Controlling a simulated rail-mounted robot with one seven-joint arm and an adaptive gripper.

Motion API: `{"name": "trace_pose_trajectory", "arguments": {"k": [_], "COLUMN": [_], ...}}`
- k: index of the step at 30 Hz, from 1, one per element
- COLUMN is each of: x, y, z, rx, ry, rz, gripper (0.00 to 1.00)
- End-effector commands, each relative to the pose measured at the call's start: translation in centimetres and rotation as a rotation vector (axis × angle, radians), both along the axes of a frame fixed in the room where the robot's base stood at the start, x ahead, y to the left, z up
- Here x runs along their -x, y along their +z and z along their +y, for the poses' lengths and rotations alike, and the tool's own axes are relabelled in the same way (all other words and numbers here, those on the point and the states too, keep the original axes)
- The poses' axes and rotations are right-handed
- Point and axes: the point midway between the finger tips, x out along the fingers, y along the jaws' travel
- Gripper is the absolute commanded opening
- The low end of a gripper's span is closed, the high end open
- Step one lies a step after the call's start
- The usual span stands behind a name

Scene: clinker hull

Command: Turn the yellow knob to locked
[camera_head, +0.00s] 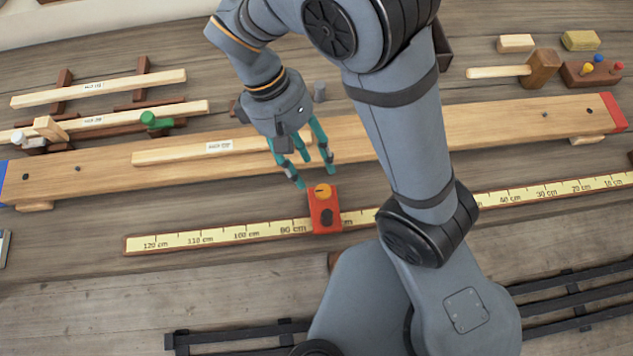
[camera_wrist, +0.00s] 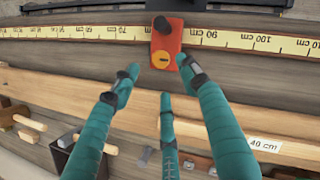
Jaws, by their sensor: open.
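The yellow knob (camera_head: 322,190) sits on a red block (camera_head: 325,220) that rests on the long yellow measuring scale (camera_head: 205,238). A dark line crosses the knob's top. The knob (camera_wrist: 161,59) and the red block (camera_wrist: 167,35) also show in the wrist view, near the top. A dark round part is on the block, farther from my gripper. My gripper (camera_head: 300,165) has teal fingers, which are open and empty. It is above the long plank, just behind and left of the knob, apart from it. In the wrist view the spread fingers of my gripper (camera_wrist: 160,88) point toward the knob.
A long wooden plank (camera_head: 440,127) with blue and red ends lies behind the scale. A green-handled clamp (camera_head: 155,121) and pale strips are at left. A mallet (camera_head: 540,70) and a block with coloured pegs (camera_head: 592,73) are at back right. Dark rails (camera_head: 240,335) run along the front.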

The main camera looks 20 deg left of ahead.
Motion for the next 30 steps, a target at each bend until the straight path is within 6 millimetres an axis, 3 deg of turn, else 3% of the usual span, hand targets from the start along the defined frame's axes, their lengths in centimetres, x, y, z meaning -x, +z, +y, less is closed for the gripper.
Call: {"name": "trace_pose_trajectory", "arguments": {"k": [6,12,23,30], "x": [0.5,0.7,0.7,0.7], "y": [-3.9,-5.9,-6.5,-6.4], "z": [-1.7,-2.4,-2.6,-2.6], "rx": [0.006,0.003,-0.001,0.000], "ry": [0.000,0.000,-0.001,-0.001], "rz": [0.002,0.001,-0.001,0.000], "gripper": [0.45,0.45,0.45,0.31]}}
